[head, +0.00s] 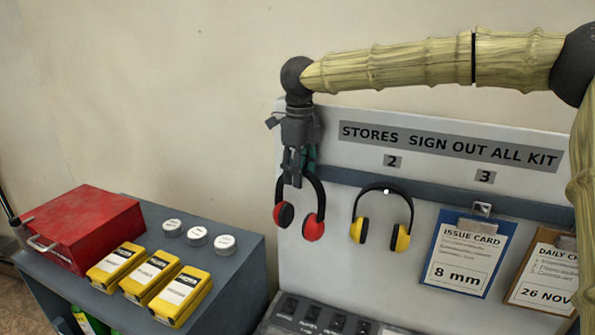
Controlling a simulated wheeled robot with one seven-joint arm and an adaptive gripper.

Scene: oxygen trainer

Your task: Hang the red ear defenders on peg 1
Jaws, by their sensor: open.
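The red ear defenders (314,228) are at the left end of the pale board, cups down, with a black headband above. My gripper (293,180) is open, pointing down in front of the top of that headband. Its fingers hide part of the band, and I cannot tell whether they touch it. Peg 1 and its number are hidden behind my gripper, so I cannot see whether the band rests on the peg.
Yellow ear defenders (402,238) hang under number 2. A blue clipboard (464,262) hangs under number 3, with a second clipboard (546,275) to its right. At left, a cabinet (238,258) bears a red box (80,225), yellow devices (151,274) and white-topped round items (197,236).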

